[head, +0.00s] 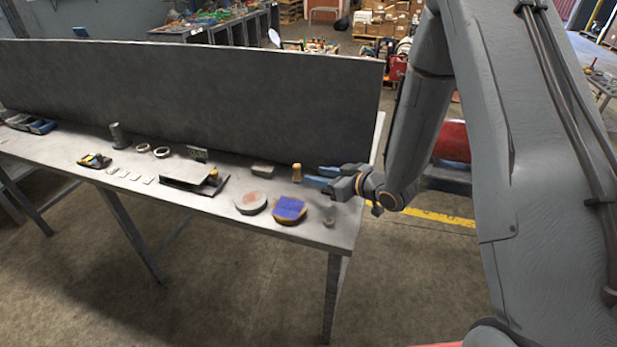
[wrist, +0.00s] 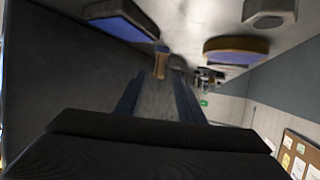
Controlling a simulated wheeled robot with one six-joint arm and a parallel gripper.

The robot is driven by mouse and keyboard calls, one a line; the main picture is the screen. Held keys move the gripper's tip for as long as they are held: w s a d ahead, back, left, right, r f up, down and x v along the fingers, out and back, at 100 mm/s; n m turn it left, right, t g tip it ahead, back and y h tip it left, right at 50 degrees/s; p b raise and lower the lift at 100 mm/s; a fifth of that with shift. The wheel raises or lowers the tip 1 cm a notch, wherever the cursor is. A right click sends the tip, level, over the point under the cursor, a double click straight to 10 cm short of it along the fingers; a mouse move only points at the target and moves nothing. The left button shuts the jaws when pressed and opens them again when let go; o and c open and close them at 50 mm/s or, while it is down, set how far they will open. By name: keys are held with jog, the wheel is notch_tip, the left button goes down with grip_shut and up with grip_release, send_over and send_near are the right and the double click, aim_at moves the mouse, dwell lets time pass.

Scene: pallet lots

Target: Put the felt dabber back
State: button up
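A small upright tan wooden piece that looks like the felt dabber (head: 297,173) stands on the grey table near its right end. It also shows in the wrist view (wrist: 161,62), in line with the gap between my fingers and a little beyond their tips. My gripper (head: 311,175) has blue fingers, reaches in from the right low over the table and is open. In the wrist view my fingers (wrist: 160,82) are apart with nothing clearly between them. The dabber's felt end cannot be made out.
A blue-topped round pad (head: 289,210), a pale round disc (head: 251,203) and a small grey piece (head: 329,222) lie in front. A grey block (head: 263,171) is left of the dabber. A dark panel (head: 200,95) runs behind. A blue-grey block (wrist: 120,20) is close beside my fingers.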

jog(key=shift+v, duration=0.95)
jog(key=shift+w+d+r+h, duration=0.1)
jog(key=shift+d+r+h, duration=0.1)
jog(key=shift+d+h, duration=0.15)
jog(key=s+d+r+m+g+h, duration=0.2)
jog(key=s+d+h, duration=0.15)
jog(key=d, duration=0.25)
jog(key=s+d+r+m+g+h, duration=0.1)
jog(key=s+d+r+m+h, duration=0.15)
jog(key=d+h, duration=0.2)
jog(key=s+r+m+g, duration=0.2)
jog(key=s+g, duration=0.1)
jog(key=s, duration=0.6)
jog(key=s+d+r+m+g, duration=0.1)
jog(key=s+r+m+g, duration=0.1)
jog(key=s, duration=0.8)
jog(key=shift+g, duration=0.5)
